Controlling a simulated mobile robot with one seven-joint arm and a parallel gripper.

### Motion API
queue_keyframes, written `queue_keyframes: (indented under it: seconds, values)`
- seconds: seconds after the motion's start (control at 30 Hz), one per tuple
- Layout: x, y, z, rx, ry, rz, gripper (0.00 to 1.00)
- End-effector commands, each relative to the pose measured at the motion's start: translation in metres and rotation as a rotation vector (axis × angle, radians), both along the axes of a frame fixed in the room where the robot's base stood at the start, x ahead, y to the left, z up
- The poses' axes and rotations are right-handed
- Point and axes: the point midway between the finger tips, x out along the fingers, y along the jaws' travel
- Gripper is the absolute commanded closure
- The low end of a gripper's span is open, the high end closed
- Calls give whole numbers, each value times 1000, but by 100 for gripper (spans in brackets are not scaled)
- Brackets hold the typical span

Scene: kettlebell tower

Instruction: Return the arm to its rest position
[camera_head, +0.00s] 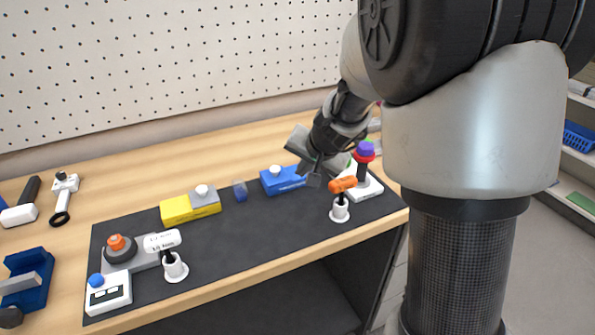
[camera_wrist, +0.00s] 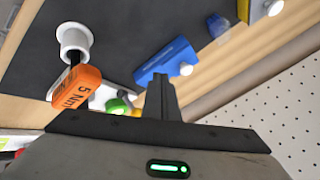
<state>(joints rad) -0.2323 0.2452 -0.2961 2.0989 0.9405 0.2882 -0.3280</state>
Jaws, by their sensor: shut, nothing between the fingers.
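My gripper (camera_head: 313,179) is over the right part of the black mat, beside the blue block with a white knob (camera_head: 283,179). Its fingers are together and empty; they also show closed in the wrist view (camera_wrist: 161,98). An orange tool marked "5 Nm" (camera_wrist: 77,88) stands in a white round holder (camera_head: 340,211) close to the gripper, apart from it. Behind, a post with a purple piece above a red one (camera_head: 365,150) rises from a white base (camera_head: 371,188), partly hidden by my arm. A green knob shows in the wrist view (camera_wrist: 117,106).
The black mat (camera_head: 255,222) has free room in its middle. A yellow block (camera_head: 178,210), a small blue-grey piece (camera_head: 240,191), a white-headed tool (camera_head: 163,240) and a white box with a blue button (camera_head: 108,294) stand leftward. A pegboard (camera_head: 170,70) backs the bench.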

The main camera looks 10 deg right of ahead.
Motion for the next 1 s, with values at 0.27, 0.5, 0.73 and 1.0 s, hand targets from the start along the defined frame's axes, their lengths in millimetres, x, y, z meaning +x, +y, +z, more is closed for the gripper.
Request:
queue_keyframes:
  seconds: [0.27,0.5,0.73,1.0]
  values:
    - [-29,-7,41,-1,1,1,100]
    - [-52,-1,77,7,-6,52,100]
    - [-150,19,177,-67,-3,286,100]
    - [-264,-6,227,-331,61,423,100]
